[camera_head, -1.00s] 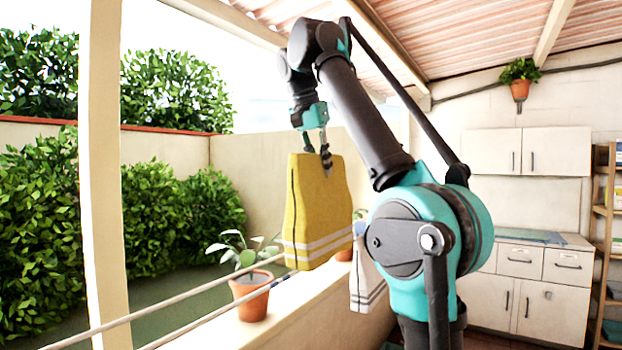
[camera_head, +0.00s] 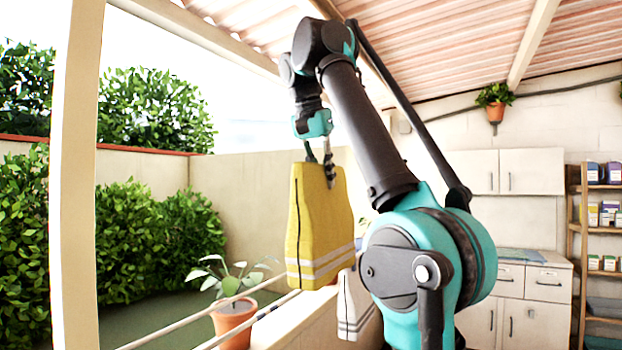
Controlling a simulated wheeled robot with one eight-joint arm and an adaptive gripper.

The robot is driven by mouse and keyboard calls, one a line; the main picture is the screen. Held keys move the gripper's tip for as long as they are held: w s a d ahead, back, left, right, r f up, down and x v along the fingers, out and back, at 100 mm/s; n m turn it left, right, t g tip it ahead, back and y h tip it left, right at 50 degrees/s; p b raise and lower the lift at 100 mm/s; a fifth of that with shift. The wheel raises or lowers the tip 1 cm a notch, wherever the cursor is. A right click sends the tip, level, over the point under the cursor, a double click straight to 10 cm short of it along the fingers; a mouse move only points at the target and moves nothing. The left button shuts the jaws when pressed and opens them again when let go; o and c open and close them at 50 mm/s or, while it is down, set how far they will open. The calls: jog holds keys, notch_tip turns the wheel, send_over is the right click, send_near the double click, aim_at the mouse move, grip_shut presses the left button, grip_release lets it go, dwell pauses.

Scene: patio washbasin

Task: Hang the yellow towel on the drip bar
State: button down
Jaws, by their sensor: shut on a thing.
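My gripper (camera_head: 321,168) is shut on the top edge of the yellow towel (camera_head: 320,228). The towel hangs straight down from it in the air, with white stripes near its lower edge. I cannot tell which is the drip bar. Their far ends pass near or behind the towel's lower edge, and I cannot tell whether they touch it.
A potted plant (camera_head: 235,322) stands behind the bars, by the low wall. A white striped towel (camera_head: 356,305) hangs partly behind my arm. A pale post (camera_head: 75,180) rises at the left. Cabinets (camera_head: 532,300) and a wooden shelf (camera_head: 580,230) stand at the right.

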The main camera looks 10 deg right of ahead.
jog(key=s+d, duration=0.8)
jog(key=d, duration=0.2)
jog(key=shift+d+r, duration=0.15)
jog(key=shift+r, duration=0.25)
jog(key=shift+s, duration=0.1)
